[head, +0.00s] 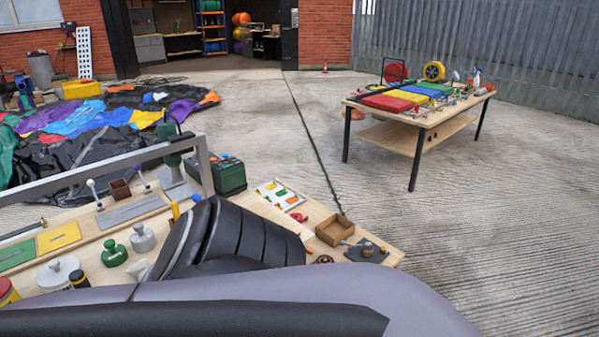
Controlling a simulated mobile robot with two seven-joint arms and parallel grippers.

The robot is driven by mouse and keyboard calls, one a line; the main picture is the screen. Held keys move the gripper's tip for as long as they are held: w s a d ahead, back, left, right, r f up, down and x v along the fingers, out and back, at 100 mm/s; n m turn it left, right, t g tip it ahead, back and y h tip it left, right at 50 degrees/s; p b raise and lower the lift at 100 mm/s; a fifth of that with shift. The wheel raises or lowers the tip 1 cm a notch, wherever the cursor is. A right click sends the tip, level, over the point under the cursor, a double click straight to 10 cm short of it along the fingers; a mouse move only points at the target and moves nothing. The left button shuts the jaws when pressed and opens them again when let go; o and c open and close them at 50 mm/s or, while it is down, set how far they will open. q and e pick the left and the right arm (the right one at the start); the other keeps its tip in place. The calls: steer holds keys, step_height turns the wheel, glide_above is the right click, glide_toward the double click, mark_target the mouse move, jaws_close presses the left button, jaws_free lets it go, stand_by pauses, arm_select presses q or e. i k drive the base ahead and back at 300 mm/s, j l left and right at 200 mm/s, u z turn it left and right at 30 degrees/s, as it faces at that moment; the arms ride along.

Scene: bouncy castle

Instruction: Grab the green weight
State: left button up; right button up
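The green weight (114,253) stands upright on the wooden workbench (186,218) at the lower left. It has a round body and a knob on top, and nothing covers it. A similar grey weight (142,238) stands just to its right and behind it. Black and lavender-grey links of my own body cross the bottom of the view and hide part of the bench. Neither gripper's fingers can be seen.
A metal rail (110,170) runs above the bench's back. A green box (229,175), a wooden tray (335,230) and a sheet of coloured shapes (280,195) lie right of the weights. A second table (420,120) stands farther right, with clear concrete between.

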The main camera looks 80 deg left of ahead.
mark_target(114, 255)
steer(key=u, duration=1.3)
